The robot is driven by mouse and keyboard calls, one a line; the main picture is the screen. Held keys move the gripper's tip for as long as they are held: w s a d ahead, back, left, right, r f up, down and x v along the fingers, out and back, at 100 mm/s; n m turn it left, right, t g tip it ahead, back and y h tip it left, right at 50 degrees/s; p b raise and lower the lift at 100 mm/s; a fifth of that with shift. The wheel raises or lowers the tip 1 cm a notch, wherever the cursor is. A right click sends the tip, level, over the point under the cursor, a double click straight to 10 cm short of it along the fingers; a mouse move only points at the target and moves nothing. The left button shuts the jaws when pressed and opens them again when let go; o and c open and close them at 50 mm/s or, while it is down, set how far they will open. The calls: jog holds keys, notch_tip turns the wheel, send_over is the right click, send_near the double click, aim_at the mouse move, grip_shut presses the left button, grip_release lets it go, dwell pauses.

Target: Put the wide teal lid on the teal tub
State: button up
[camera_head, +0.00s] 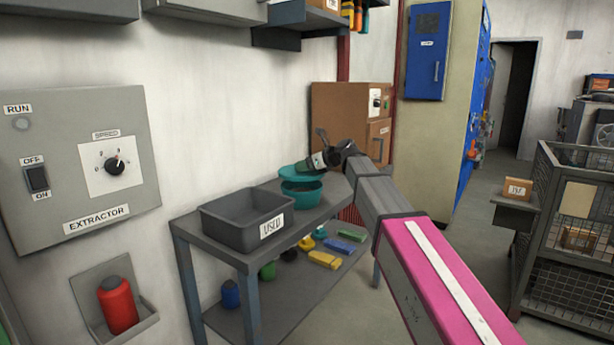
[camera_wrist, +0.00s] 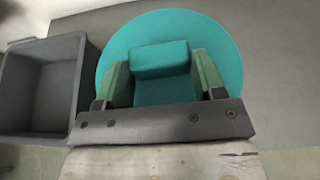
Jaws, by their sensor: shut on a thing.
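The wide teal lid (camera_wrist: 222,45) is a round disc with a block-shaped handle (camera_wrist: 160,60). My gripper (camera_wrist: 160,78) is shut on that handle, with a green finger on each side. In the head view the lid (camera_head: 289,171) is at the far end of the shelf unit, under my gripper (camera_head: 316,162). The teal tub (camera_head: 302,190) stands on the top shelf, just below the lid, which looks set slightly to the left of it. I cannot tell whether lid and tub touch. The lid hides the tub in the wrist view.
A grey bin labelled USED (camera_head: 230,232) stands left of the tub on the shelf unit (camera_head: 315,218); it also shows in the wrist view (camera_wrist: 40,85). Several coloured items lie on the lower shelf. A brown cabinet (camera_head: 338,112) stands behind, by the wall.

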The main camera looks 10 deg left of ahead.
aim_at(308, 174)
jog(key=shift+f, duration=2)
jog(key=shift+f, duration=0.15)
jog(key=o, duration=1)
jog(key=shift+c, duration=0.2)
jog(key=shift+s+d+r, duration=0.1)
jog(key=shift+d+r, duration=0.1)
jog(key=shift+r, duration=0.05)
jog(key=v, duration=1.1)
jog(key=shift+d, duration=0.25)
